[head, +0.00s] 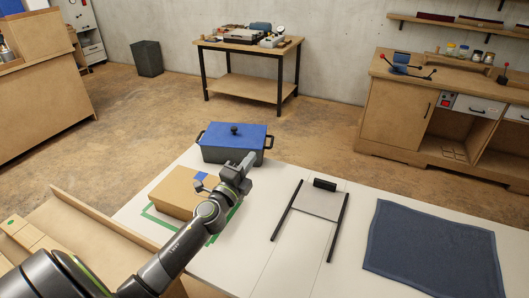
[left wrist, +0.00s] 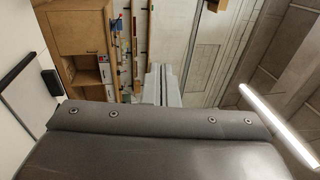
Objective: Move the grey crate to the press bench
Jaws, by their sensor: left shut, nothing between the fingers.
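The grey crate (head: 225,155) is a dark box with a blue lid (head: 240,129), a black knob and side handles. It stands upright at the far edge of the white table (head: 300,250). My left gripper (head: 250,158) is shut and empty, in front of the crate's right side in the head view; whether it touches the crate I cannot tell. In the left wrist view its fingers (left wrist: 165,85) show close together, and the crate is not recognisable. A wooden bench (head: 395,115) with a blue device and black levers stands at the back right. My right gripper is not in view.
A cardboard box (head: 178,193) lies inside green tape left of my arm. A dark frame with a grey plate (head: 318,204) and a blue cloth (head: 430,252) lie to the right. A wooden table (head: 250,85) with tools stands behind. Floor between table and benches is clear.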

